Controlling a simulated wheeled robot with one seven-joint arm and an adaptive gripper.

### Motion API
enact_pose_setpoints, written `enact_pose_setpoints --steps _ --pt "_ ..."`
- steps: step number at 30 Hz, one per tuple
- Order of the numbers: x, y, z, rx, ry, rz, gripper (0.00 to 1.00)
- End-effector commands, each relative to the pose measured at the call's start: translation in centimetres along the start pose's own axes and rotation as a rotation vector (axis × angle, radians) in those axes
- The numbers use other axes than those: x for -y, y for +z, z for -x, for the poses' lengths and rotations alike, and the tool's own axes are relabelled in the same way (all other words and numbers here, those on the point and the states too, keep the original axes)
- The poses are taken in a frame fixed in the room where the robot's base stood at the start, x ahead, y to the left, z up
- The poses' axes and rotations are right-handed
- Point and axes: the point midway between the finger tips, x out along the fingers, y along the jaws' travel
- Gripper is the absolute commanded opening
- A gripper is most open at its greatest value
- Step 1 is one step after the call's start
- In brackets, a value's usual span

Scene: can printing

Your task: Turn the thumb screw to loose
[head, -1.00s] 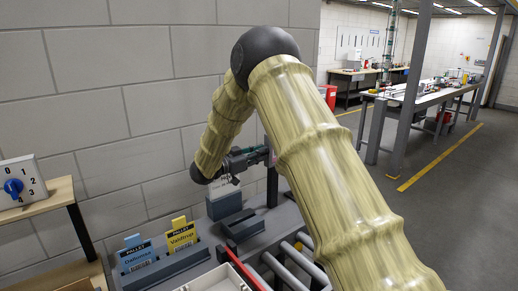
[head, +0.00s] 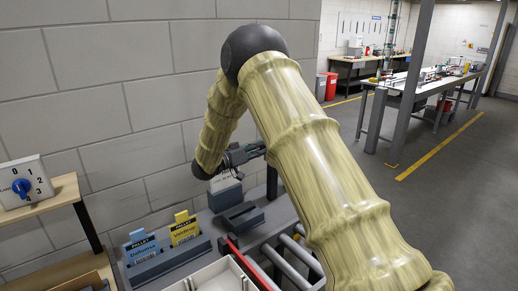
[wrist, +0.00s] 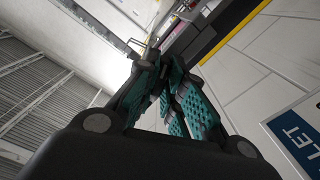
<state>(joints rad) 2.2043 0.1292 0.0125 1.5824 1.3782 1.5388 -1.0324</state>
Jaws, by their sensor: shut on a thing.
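My gripper (head: 258,150) reaches to the right at the dark upright post (head: 272,182) beside the wall in the head view. Its teal-padded fingers fill the middle of the wrist view (wrist: 172,78) and are closed close together. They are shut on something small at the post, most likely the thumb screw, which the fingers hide. I cannot make out the screw's head or how far it is turned. A dark bar with a yellow edge (wrist: 232,32) runs past the fingertips in the wrist view.
Below my gripper are a grey block (head: 225,193), blue and yellow pallet cards (head: 184,229) in a holder, a white tray (head: 215,277) and rollers (head: 290,258). A switch box with a blue knob (head: 22,187) stands at left. The grey wall is close behind.

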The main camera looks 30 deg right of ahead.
Motion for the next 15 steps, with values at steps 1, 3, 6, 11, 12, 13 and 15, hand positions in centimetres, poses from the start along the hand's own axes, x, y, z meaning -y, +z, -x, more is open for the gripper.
enact_pose_setpoints --steps 1,3,6,11,12,13,15 --pt "0.01 0.06 -0.01 0.001 0.0 0.001 0.0" --pt "0.02 0.07 -0.01 0.001 0.0 0.001 0.0" --pt "0.02 0.07 0.0 0.001 0.0 0.001 0.0" --pt "0.01 0.06 0.0 0.001 0.0 0.0 0.25" --pt "0.01 0.06 0.0 0.001 0.0 0.0 0.32" --pt "0.01 0.05 0.0 0.0 0.0 0.0 0.32" --pt "0.01 0.04 0.0 0.0 0.0 0.0 0.32"
